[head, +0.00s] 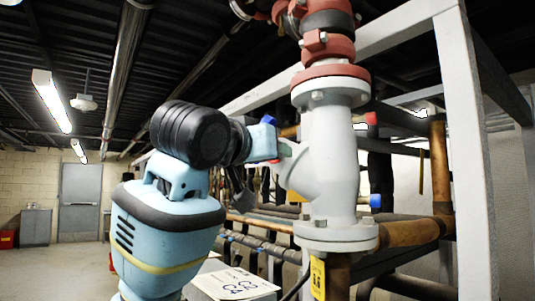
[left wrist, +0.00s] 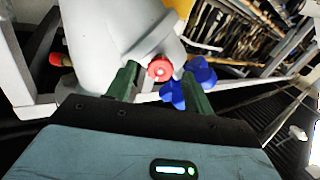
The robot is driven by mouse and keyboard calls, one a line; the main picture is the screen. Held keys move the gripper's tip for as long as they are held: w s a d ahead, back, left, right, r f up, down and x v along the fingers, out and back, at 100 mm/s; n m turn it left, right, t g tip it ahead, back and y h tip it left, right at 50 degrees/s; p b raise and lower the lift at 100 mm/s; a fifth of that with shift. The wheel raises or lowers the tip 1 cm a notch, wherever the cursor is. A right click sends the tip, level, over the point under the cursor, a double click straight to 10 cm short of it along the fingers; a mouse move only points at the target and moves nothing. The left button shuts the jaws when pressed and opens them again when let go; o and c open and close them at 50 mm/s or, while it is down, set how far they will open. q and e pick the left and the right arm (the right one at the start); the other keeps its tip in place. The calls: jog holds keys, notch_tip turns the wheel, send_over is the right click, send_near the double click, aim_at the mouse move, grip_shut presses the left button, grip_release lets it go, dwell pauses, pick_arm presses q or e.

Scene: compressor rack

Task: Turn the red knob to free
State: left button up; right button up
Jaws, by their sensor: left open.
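A small round red knob (left wrist: 160,69) with a pale centre shows in the left wrist view, in front of a grey-white valve body (left wrist: 105,35). My left gripper (left wrist: 158,77) is open, its two green fingers pointing at the valve, one on each side of the red knob. I cannot tell whether they touch it. A blue lobed knob (left wrist: 182,92) is close by the right-hand finger. In the head view my left gripper (head: 280,150) is at the left side of the white valve body (head: 330,165); the red knob cannot be made out there. My right gripper is out of view.
Red flanged fittings (head: 328,45) top the valve. Another red cap (head: 371,118) and a blue cap (head: 375,201) are at its right. A white frame post (head: 472,150) and copper pipes (head: 410,233) flank it. Open floor (head: 60,270) lies at the left.

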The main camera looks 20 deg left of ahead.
pick_arm(q)
jog(key=shift+w, duration=0.35)
jog(key=c, duration=1)
jog(key=shift+o, duration=0.2)
jog(key=shift+n, duration=0.8)
jog(key=o, duration=1)
jog(key=shift+c, duration=0.2)
jog(key=shift+s, duration=0.15)
